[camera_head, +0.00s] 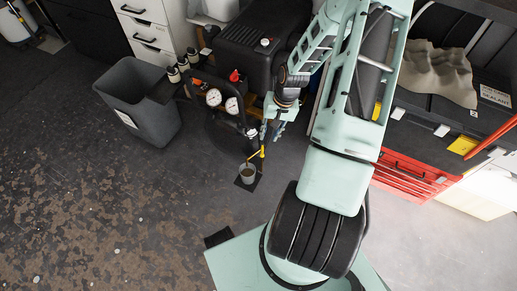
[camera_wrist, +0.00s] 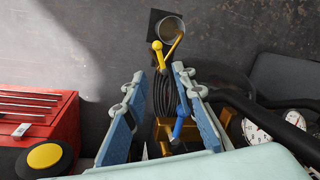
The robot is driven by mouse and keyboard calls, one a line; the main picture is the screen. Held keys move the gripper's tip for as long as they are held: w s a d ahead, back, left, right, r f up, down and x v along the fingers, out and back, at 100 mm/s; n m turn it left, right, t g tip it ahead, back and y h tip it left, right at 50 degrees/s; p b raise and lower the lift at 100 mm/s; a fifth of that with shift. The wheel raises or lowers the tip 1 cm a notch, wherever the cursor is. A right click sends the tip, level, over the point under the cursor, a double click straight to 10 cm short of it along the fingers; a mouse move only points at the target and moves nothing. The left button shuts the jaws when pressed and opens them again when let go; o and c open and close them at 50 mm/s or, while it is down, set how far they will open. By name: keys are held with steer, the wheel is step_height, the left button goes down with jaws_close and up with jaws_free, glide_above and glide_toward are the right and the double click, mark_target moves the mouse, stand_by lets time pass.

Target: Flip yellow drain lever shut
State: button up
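The yellow drain lever (camera_wrist: 158,55) shows in the wrist view, with its round knob pointing up the picture beside a brass-coloured drain pipe (camera_wrist: 175,46). My gripper (camera_wrist: 158,80) is open, with one blue-padded finger on each side of the space just below the lever. The lever's knob lies just past the fingertips; I cannot tell whether either finger touches it. In the head view my gripper (camera_head: 272,132) points down beside the compressor, and the yellow lever (camera_head: 256,154) shows small below it. A blue lever (camera_wrist: 180,124) sits deeper between the fingers.
A small cup (camera_head: 247,172) stands on a dark mat under the drain. The black compressor (camera_head: 262,42) carries two gauges (camera_head: 223,101) and a red knob (camera_head: 235,76). A grey bin (camera_head: 140,100) stands left; a red tool chest (camera_head: 410,176) right. The floor in front is clear.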

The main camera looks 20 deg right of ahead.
mark_target(262, 150)
steer(key=f+b, duration=0.1)
steer(key=f, duration=0.2)
steer(key=a+f+b, duration=0.1)
steer(key=f, duration=0.2)
steer(key=f+b, duration=0.1)
steer(key=f, duration=0.2)
steer(key=shift+w+a+f, duration=0.25)
steer(key=shift+w+a, duration=0.05)
steer(key=shift+w, duration=0.1)
